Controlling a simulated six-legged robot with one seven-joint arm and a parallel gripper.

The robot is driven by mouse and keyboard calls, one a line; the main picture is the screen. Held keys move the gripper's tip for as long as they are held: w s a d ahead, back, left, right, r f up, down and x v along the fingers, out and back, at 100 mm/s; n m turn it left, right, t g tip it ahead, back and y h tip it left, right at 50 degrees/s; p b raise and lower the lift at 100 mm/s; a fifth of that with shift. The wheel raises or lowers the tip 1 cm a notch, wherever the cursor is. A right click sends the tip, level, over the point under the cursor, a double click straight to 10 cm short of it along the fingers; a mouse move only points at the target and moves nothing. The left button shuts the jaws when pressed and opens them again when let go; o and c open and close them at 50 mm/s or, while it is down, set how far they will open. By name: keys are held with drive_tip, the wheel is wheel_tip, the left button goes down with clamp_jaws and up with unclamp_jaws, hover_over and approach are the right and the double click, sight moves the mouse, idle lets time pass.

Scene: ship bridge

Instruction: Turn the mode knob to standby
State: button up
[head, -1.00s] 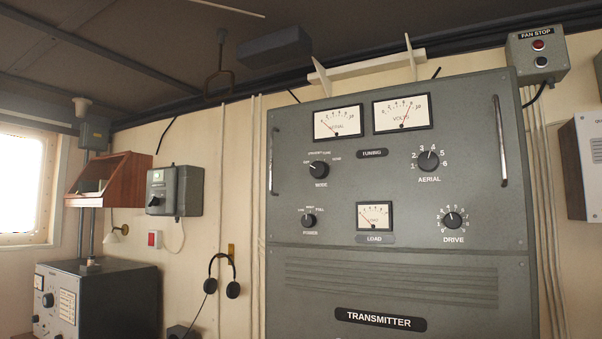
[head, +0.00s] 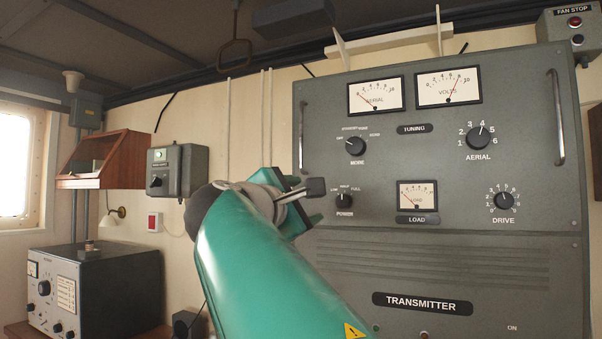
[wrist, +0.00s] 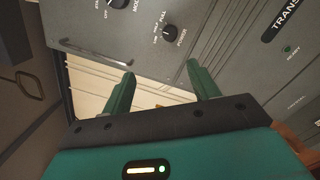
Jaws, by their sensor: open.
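The mode knob (head: 355,146) is a black round knob with a white pointer line, at the upper left of the grey transmitter panel (head: 440,250). Its pointer aims to the upper left, towards the first label on its left; the small labels are hard to read. In the wrist view the mode knob (wrist: 116,5) is cut by the top edge. My gripper (wrist: 160,88) shows two green fingers spread apart with nothing between them. In the head view my green arm rises in front of the panel's left edge, with the gripper below and left of the mode knob, apart from it.
The power knob (head: 344,201) sits just below the mode knob. A metal handle (head: 301,135) stands out at the panel's left edge. The aerial knob (head: 478,137) and load meter (head: 417,196) are to the right. A grey switch box (head: 180,170) hangs on the wall at left.

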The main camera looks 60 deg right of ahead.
sight(353, 147)
wheel_tip(353, 147, up, 7)
drive_tip(key=s+d+g+h, duration=0.2)
drive_tip(key=s+g+h, duration=0.1)
drive_tip(key=x, duration=1.2)
drive_tip(key=shift+w+d, duration=0.35)
drive_tip(key=shift+d, duration=0.05)
drive_tip(key=shift+s+d+r, duration=0.15)
drive_tip(key=shift+d, duration=0.15)
drive_tip(key=c, duration=1)
drive_tip(key=shift+o, duration=0.2)
